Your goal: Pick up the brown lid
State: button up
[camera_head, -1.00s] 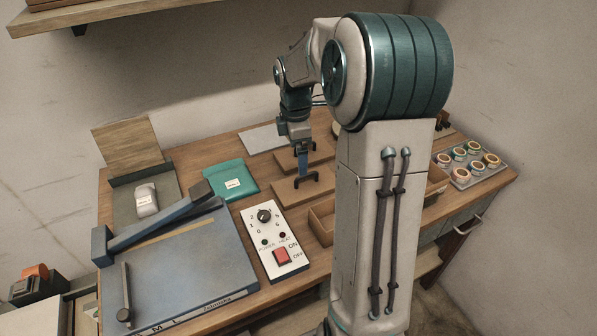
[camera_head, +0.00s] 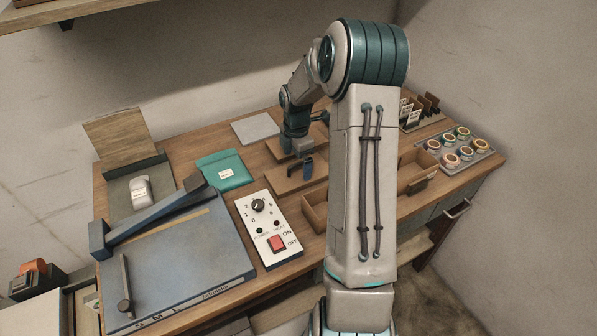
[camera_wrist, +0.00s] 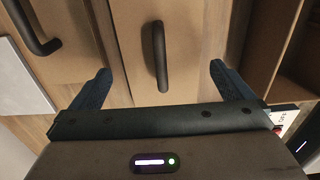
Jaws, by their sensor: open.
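In the wrist view, a flat brown lid (camera_wrist: 185,75) with a dark bar handle (camera_wrist: 160,55) lies below my gripper. The handle lies roughly between the two fingers, apart from both. A second brown lid (camera_wrist: 75,60) with a similar handle (camera_wrist: 38,28) is beside it on the left. My gripper (camera_wrist: 161,82) is open and empty. In the head view, my gripper (camera_head: 300,168) is low over the nearer lid (camera_head: 285,183), and partly hides it and its handle.
An open wooden box (camera_head: 315,212) stands right of the lids. A control box (camera_head: 268,230), a teal pouch (camera_head: 223,172) and a blue board (camera_head: 185,265) are to the left. A tray of tape rolls (camera_head: 455,150) is at the right. A grey plate (camera_head: 256,128) lies behind.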

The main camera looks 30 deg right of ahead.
aim_at(298, 173)
jog(key=shift+s+d+f+p, duration=0.1)
jog(key=shift+f+p, duration=0.4)
jog(key=shift+f, duration=1.8)
jog(key=c, duration=0.7)
jog(key=shift+o, duration=0.2)
jog(key=shift+r, duration=0.15)
jog(key=shift+d+r, duration=0.1)
jog(key=shift+r, duration=0.5)
notch_tip(298, 173, up, 3)
jog(key=shift+f+b, duration=0.2)
jog(key=shift+b, duration=0.4)
jog(key=s+d+r+b, duration=0.1)
jog(key=s+d+r, duration=0.3)
jog(key=d+r, duration=0.3)
jog(key=d, duration=0.3)
jog(key=shift+s+d+b, duration=0.15)
jog(key=shift+d+b, duration=0.2)
jog(key=shift+b, duration=0.05)
